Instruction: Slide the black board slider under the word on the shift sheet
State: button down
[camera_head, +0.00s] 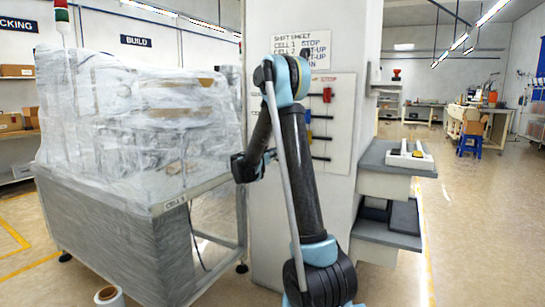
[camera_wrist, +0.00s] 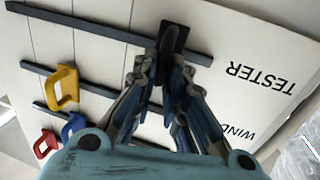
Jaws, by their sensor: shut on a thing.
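The black board slider (camera_wrist: 174,37) sits on the top bar in the wrist view, near the bar's right end, beside the word TESTER. My gripper (camera_wrist: 164,75) is shut on it. The white board (camera_wrist: 225,40) appears upside down there. In the head view the board (camera_head: 343,130) hangs on a pillar, partly behind my arm, and the black slider is hidden. The shift sheet (camera_head: 285,37) is above the board. Its readable words include CELL 1 STOP and CELL 2 with UP; my arm covers part of the lower lines.
In the wrist view a yellow slider (camera_wrist: 63,88), a blue slider (camera_wrist: 74,126) and a red slider (camera_wrist: 45,145) sit on other bars, left of my gripper. In the head view, a wrapped machine (camera_head: 130,110) stands left and grey shelves (camera_head: 395,158) jut out right.

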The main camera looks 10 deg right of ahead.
jog(key=s+d, duration=0.3)
jog(key=d, duration=0.2)
jog(key=shift+s, duration=0.3)
jog(key=c, duration=1.7)
grip_release()
jog(key=shift+a, duration=0.1)
jog(key=v, duration=1.1)
jog(key=shift+s+a, duration=0.25)
jog(key=shift+a, duration=0.05)
